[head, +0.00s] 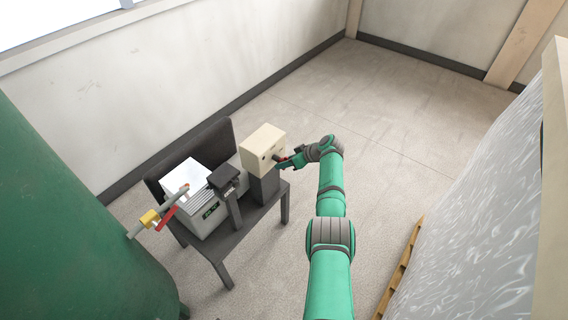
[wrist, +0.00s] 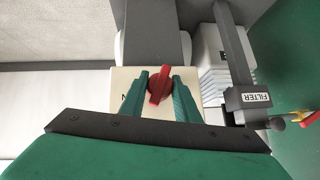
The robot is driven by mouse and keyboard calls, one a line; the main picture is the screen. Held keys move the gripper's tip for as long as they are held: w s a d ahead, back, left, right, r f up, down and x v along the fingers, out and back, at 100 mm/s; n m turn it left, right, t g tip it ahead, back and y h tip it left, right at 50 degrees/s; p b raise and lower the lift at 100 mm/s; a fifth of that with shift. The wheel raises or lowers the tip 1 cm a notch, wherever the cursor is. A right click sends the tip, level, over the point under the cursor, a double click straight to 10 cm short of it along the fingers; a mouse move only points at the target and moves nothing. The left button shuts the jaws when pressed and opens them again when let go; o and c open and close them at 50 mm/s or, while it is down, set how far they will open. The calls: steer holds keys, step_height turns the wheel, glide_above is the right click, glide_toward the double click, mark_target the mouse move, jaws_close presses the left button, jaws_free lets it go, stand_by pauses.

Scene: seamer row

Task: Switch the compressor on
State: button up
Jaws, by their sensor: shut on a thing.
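A cream switch box (head: 262,142) stands on a dark post at the right part of a dark bench; its face also shows in the wrist view (wrist: 122,78). A red rotary knob (wrist: 159,86) sits on that face, its grip slightly tilted in the wrist view. My gripper (wrist: 160,92) is shut on the red knob, one green finger on each side. In the head view my gripper (head: 285,161) reaches the box's right face and mostly hides the knob. A letter beside the knob is partly hidden by a finger. A grey-white machine (head: 203,218) stands left of the box.
A dark block marked FILTER (wrist: 248,98) stands beside the switch box. A large green tank (head: 70,220) with a yellow and red valve (head: 150,218) is at the left. A wrapped pallet load (head: 470,240) stands at the right. The floor (head: 370,110) beyond is clear.

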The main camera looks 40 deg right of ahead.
steer(key=shift+s+d+f, duration=0.1)
steer(key=shift+f, duration=0.05)
steer(key=o, duration=1.1)
steer(key=shift+d, duration=0.15)
steer(key=shift+c, duration=0.2)
steer(key=shift+a, duration=0.25)
steer(key=v, duration=1.1)
steer(key=shift+d, duration=0.1)
